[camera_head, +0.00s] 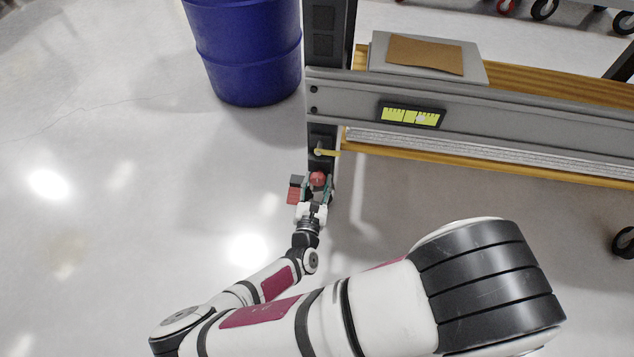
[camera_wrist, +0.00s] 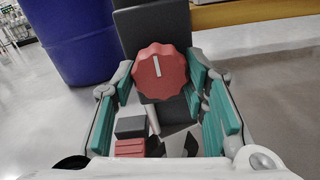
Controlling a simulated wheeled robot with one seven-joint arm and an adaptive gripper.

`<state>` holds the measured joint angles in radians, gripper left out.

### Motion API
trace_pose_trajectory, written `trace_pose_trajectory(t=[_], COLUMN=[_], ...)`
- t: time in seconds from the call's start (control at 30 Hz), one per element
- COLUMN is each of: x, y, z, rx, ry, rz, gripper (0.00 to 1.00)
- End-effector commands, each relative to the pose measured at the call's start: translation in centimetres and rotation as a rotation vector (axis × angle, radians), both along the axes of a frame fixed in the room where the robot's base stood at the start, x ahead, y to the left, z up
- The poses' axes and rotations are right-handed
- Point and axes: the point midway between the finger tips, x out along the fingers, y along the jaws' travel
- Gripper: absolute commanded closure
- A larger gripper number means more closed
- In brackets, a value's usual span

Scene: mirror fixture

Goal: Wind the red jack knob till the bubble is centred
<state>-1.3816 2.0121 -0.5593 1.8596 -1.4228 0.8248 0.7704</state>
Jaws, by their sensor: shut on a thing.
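The red jack knob (camera_head: 317,179) sits low on the dark post at the left end of the grey beam. In the wrist view the scalloped knob (camera_wrist: 160,72) faces me, its white mark close to upright. My gripper (camera_head: 316,188) is shut on the knob, with a green-padded finger on each side in the wrist view (camera_wrist: 163,82). The yellow-green level vial (camera_head: 400,115) is set in the beam's front face. Its pale bubble (camera_head: 420,119) appears right of the vial's middle.
A yellow pointer (camera_head: 326,152) sticks out just above the knob. A blue drum (camera_head: 247,55) stands behind and left of the post. A grey plate with a brown sheet (camera_head: 425,55) lies above the beam (camera_head: 520,135). The floor at left is clear.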

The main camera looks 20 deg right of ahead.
Motion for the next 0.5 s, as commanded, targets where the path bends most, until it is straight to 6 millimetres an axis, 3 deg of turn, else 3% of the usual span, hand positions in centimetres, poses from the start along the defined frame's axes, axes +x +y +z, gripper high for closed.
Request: trace_pose_trajectory(t=[0.5], x=[-0.1], y=[-0.17], z=[0.11], rx=[-0.256], ry=[0.152], rz=[-0.002], gripper=[0.88])
